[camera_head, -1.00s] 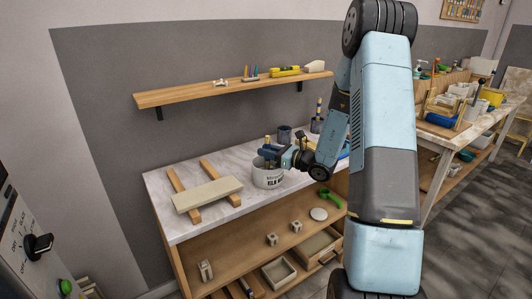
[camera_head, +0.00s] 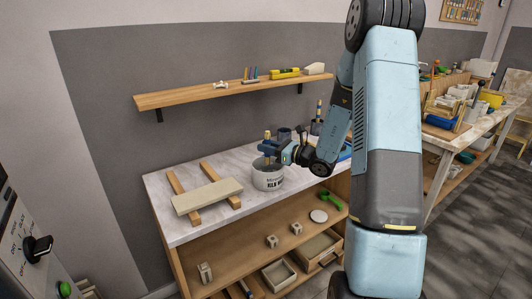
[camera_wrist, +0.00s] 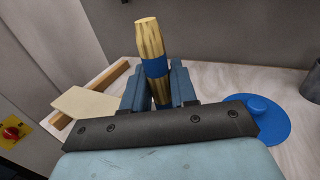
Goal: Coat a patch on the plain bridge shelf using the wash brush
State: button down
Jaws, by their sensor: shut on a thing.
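The plain bridge shelf (camera_head: 207,196) is a pale board lying across two wooden strips on the marble-like worktop. It shows in part at the left of the wrist view (camera_wrist: 84,103). My gripper (camera_head: 271,148) is shut on the wash brush (camera_head: 267,135), just above a white bucket (camera_head: 268,180) right of the board. In the wrist view the brush's wooden handle with a blue band (camera_wrist: 153,52) stands upright between the blue fingers. The brush's lower end is hidden, so I cannot tell whether it is inside the bucket.
A blue round lid with a knob (camera_wrist: 260,108) lies on the worktop. A wall shelf (camera_head: 230,92) with small tools hangs above.

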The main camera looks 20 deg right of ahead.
aim_at(268, 164)
jog(key=shift+r, duration=2.15)
